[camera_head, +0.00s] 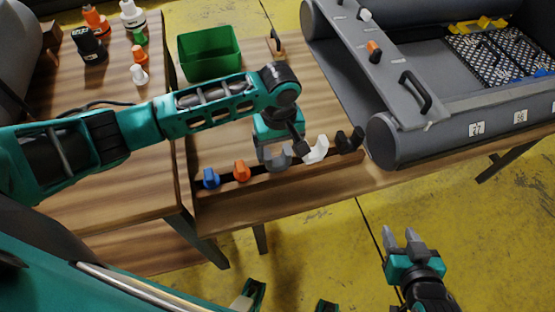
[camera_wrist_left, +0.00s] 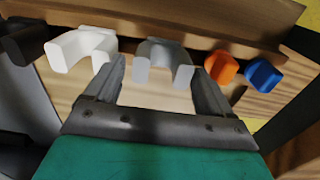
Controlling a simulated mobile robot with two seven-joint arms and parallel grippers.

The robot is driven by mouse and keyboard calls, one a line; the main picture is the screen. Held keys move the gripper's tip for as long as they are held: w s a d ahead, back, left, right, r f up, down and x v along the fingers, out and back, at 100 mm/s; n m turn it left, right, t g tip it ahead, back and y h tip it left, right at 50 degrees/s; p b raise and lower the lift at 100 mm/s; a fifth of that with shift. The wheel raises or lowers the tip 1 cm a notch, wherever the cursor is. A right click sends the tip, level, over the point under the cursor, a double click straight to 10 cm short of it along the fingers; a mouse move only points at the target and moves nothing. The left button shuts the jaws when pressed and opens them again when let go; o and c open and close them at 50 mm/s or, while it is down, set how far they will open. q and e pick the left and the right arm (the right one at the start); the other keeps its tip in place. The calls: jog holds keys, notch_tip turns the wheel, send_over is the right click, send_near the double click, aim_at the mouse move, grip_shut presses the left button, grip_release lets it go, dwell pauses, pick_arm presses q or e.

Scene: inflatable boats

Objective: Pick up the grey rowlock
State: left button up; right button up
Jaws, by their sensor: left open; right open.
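The grey rowlock (camera_head: 279,160) is a U-shaped piece on a narrow wooden rack near the table's front edge. It also shows in the left wrist view (camera_wrist_left: 165,55), with its two prongs toward my gripper. My left gripper (camera_head: 273,148) is open, right above the rowlock in the head view. In the left wrist view its fingers (camera_wrist_left: 163,85) lie to either side of the rowlock's prongs; I cannot tell if they touch. My right gripper (camera_head: 401,240) is open and empty over the yellow floor, away from the table.
On the rack (camera_head: 315,175), a white rowlock (camera_head: 317,149) and a black one (camera_head: 350,140) stand to the right. An orange valve (camera_head: 242,171) and a blue one (camera_head: 211,179) stand to the left. A green bin (camera_head: 209,53) stands behind; a grey boat (camera_head: 400,150) lies right.

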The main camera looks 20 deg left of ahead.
aim_at(277, 163)
pick_arm(q)
notch_tip(277, 163, down, 4)
jog(key=shift+a+f+b, duration=0.1)
jog(key=shift+a+b, duration=0.05)
jog(key=shift+b, duration=0.4)
jog(key=shift+f, duration=0.35)
jog(key=c, duration=0.8)
pick_arm(e)
jog(key=shift+w+a+f+y, duration=0.15)
jog(key=shift+w+a+y, duration=0.1)
jog(key=shift+a+y, duration=0.1)
pick_arm(q)
jog(key=shift+r, duration=0.2)
notch_tip(277, 163, up, 21)
jog(key=p, duration=0.7)
pick_arm(e)
notch_tip(277, 163, up, 6)
jog(key=shift+s+d+r, duration=0.25)
jog(key=shift+d, duration=0.05)
pick_arm(q)
jog(key=shift+f, duration=0.1)
